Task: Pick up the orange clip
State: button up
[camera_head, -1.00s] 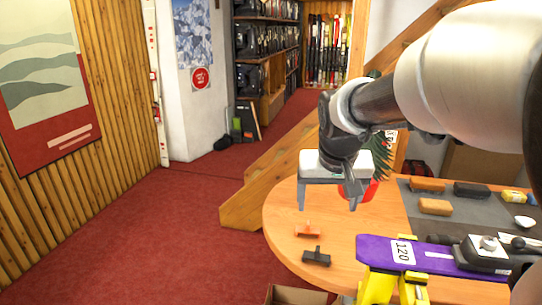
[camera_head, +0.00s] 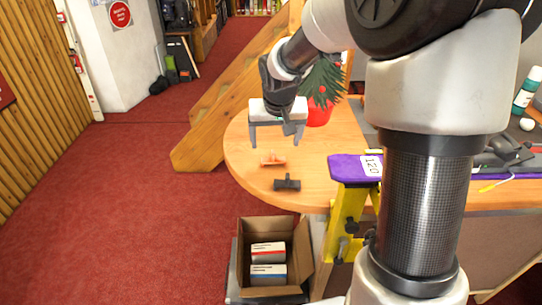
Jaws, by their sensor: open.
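The orange clip (camera_head: 272,159) lies on the rounded left end of the wooden table (camera_head: 330,182). A dark grey clip (camera_head: 287,184) lies just in front of it, apart from it. My gripper (camera_head: 276,144) is open and empty, its two fingers pointing down. In the picture its fingertips appear a little above and behind the orange clip. Nothing is between the fingers, and the exact height over the table is hard to tell.
A purple ski (camera_head: 346,171) rests on a yellow vise (camera_head: 349,210) to the right. A potted plant (camera_head: 320,110) in a red pot stands behind my gripper. An open cardboard box (camera_head: 246,233) with white boxes stands below the table's front edge. Red carpet is clear at left.

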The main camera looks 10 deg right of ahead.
aim_at(273, 152)
jog(key=x, duration=0.8)
jog(key=shift+a, duration=0.15)
jog(key=shift+r, duration=0.1)
jog(key=c, duration=1.1)
